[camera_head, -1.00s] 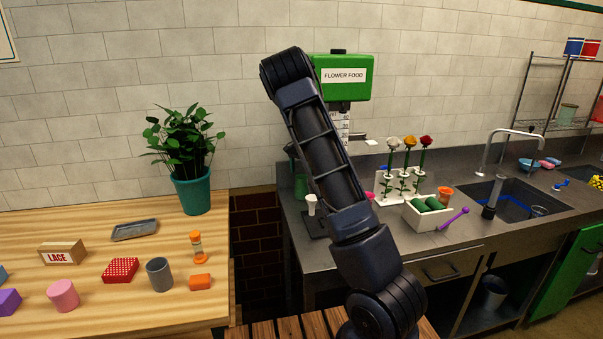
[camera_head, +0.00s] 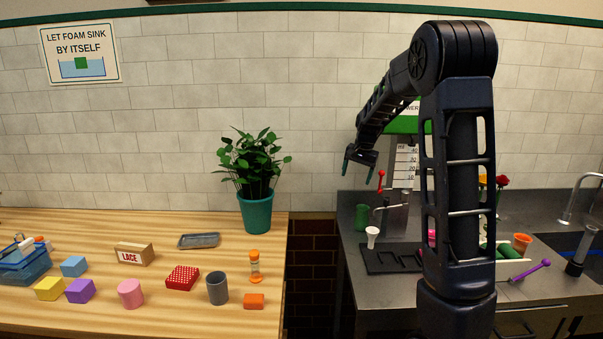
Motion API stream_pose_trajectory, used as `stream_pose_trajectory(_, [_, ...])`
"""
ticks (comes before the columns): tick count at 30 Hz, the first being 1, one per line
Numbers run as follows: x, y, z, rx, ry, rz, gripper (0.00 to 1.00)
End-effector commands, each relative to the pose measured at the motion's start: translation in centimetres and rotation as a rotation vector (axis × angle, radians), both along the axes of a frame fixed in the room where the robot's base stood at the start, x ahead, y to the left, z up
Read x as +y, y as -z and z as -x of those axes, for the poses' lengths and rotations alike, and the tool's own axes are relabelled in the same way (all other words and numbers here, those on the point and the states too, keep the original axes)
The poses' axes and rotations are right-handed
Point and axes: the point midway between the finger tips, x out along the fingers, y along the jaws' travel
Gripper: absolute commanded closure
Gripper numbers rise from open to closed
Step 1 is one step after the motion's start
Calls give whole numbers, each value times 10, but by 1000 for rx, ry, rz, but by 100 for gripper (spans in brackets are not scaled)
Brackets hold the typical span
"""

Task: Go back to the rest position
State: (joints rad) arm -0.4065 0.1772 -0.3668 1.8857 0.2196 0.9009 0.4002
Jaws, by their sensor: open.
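My gripper (camera_head: 362,170) hangs at the end of my raised, folded arm, in front of the tiled wall and left of the flower food dispenser. Its two fingers are apart and nothing shows between them. It is in the air above the left end of the grey counter (camera_head: 352,285). My arm hides much of the green dispenser (camera_head: 402,124) and most of the flowers; a red bloom (camera_head: 502,181) shows to the right of the arm.
The wooden table (camera_head: 150,322) at left holds several blocks, a grey cup (camera_head: 217,288), a LACE box (camera_head: 134,254) and a potted plant (camera_head: 256,213). A white cup (camera_head: 372,236) and green cylinder (camera_head: 362,217) stand on the counter near a black mat. A gap separates table and counter.

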Motion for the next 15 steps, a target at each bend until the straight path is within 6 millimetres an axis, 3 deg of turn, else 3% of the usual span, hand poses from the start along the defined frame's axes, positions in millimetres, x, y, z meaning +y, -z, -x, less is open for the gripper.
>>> stream_pose_trajectory(6, [-20,-29,53,-29,-55,-14,22])
stream_pose_trajectory(15, [-40,-57,129,-74,-139,-8,22])
